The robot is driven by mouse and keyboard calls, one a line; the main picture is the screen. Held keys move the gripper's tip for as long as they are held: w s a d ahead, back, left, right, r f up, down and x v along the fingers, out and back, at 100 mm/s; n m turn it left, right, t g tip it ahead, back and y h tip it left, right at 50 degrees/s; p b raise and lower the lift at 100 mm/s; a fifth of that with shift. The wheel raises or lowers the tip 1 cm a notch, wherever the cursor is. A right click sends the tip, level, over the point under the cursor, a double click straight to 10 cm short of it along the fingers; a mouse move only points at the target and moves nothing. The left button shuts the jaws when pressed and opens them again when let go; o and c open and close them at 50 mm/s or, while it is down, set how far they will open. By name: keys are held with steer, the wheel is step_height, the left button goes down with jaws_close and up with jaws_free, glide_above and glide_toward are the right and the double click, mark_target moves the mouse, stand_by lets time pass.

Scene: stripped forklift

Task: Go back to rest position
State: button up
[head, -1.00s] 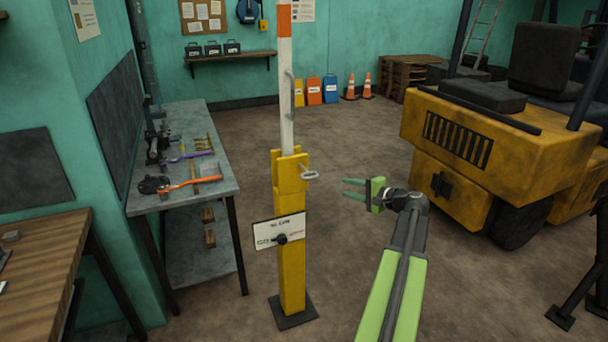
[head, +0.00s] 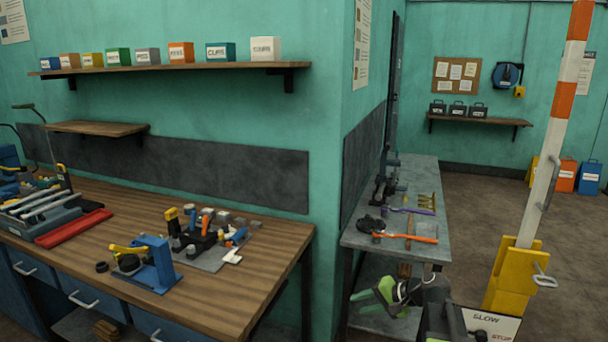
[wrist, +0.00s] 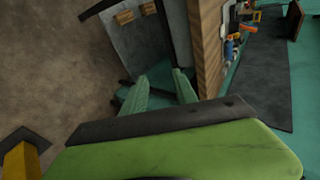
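My gripper (head: 372,301) shows low in the head view, a green end folded near my arm, in front of the grey metal bench. In the wrist view my gripper's two green fingers (wrist: 158,93) are spread apart with nothing between them. They point toward the bench legs and the wall corner. My gripper touches nothing that I can see.
A wooden workbench (head: 270,232) with tools is at left. The grey bench (head: 355,238) holds hand tools. Brown floor (head: 480,210) is open behind.

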steer(key=s+a+f+n+g+h, duration=0.2)
steer(key=s+a+f+n+g, duration=0.15)
steer(key=s+a, duration=0.45)
steer(key=s+d+f+n+g+h, duration=0.2)
steer(key=s+d+f+h, duration=0.3)
steer(key=s+h, duration=0.1)
steer(key=shift+s+d+n, duration=0.25)
steer(key=shift+s+n, duration=0.1)
steer(key=shift+s, duration=0.1)
